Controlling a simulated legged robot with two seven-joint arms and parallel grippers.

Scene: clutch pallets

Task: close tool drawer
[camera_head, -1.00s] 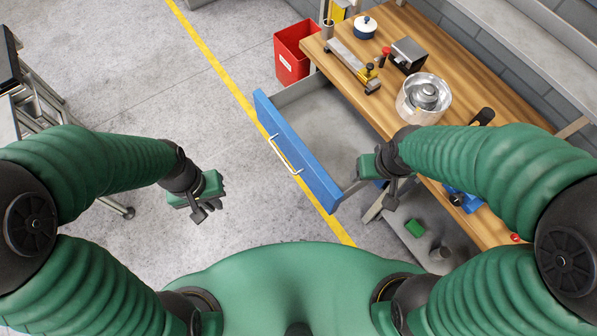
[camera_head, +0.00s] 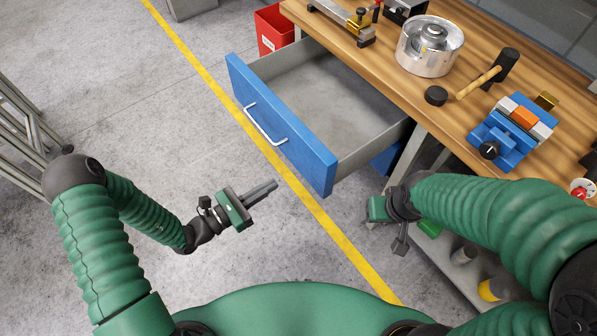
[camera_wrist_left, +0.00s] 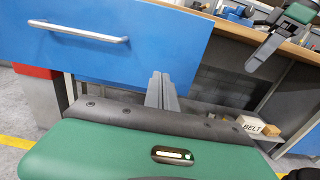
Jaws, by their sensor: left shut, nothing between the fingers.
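The tool drawer (camera_head: 280,125) has a blue front and a pale bar handle (camera_head: 265,124). It stands pulled out from under the wooden workbench, and its grey inside looks empty. In the left wrist view the blue front (camera_wrist_left: 150,50) fills the upper left. My left gripper (camera_head: 274,186) is shut and empty, in front of the drawer and apart from it in the head view. Its fingers also show in the left wrist view (camera_wrist_left: 161,80), below the drawer front's lower right part. My right gripper (camera_head: 400,245) hangs right of the drawer by the bench's lower shelf; its fingers are too small to judge.
The workbench top (camera_head: 470,85) carries a metal pot (camera_head: 430,48), a hammer (camera_head: 490,75) and a blue vise (camera_head: 512,132). A red bin (camera_head: 273,30) stands behind the drawer. The floor left of the drawer is clear around the yellow line.

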